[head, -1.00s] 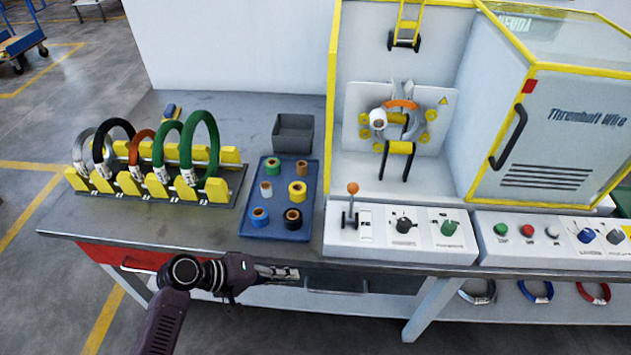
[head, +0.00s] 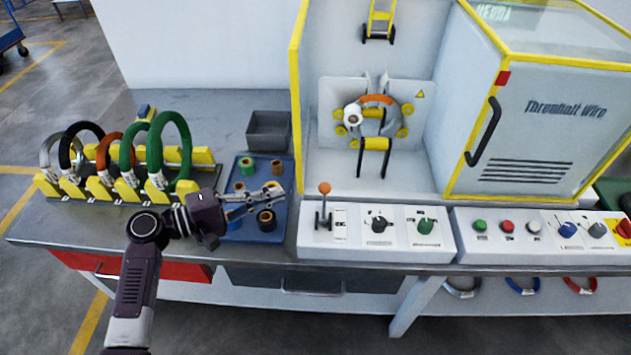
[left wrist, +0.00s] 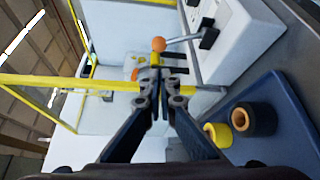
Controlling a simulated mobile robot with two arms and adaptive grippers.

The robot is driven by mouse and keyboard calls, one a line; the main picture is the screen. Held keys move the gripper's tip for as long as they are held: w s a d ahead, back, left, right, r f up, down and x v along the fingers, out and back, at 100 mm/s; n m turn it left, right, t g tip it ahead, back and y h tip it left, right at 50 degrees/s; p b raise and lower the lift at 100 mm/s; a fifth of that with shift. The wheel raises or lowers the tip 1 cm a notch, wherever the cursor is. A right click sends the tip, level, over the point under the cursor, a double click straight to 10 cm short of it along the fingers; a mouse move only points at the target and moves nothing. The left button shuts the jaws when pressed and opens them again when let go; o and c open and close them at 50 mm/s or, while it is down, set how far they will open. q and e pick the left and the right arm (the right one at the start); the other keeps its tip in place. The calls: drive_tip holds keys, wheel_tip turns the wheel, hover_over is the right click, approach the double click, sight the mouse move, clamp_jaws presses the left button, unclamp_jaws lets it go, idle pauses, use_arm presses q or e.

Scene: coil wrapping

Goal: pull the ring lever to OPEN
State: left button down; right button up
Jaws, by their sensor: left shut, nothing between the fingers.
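The ring lever (head: 324,205) stands upright on the left end of the white control box, with an orange ball knob on top. In the left wrist view the lever's knob (left wrist: 158,45) shows just beyond my fingertips. The ring (head: 377,110) sits in the machine behind, with an orange wrapped stretch on top. My left gripper (head: 280,197) is over the tape tray, left of the lever and apart from it. Its fingers are shut with nothing between them and point right; they also show in the left wrist view (left wrist: 160,75). My right gripper is not in view.
A blue tray (head: 238,168) with several tape rolls lies under my left gripper. A rack (head: 110,190) of coils stands at the left, a grey bin (head: 268,132) behind the tray. Other knobs and buttons (head: 425,226) sit right of the lever.

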sight(324, 201)
use_arm(q)
drive_tip(key=p+x, duration=0.2)
drive_tip(key=x, duration=0.6)
drive_tip(key=shift+w+d, duration=0.15)
drive_tip(key=shift+d, duration=0.25)
drive_tip(key=shift+w+d+f+p, duration=0.15)
drive_tip(key=shift+w+d+p, duration=0.15)
drive_tip(key=shift+d, duration=0.2)
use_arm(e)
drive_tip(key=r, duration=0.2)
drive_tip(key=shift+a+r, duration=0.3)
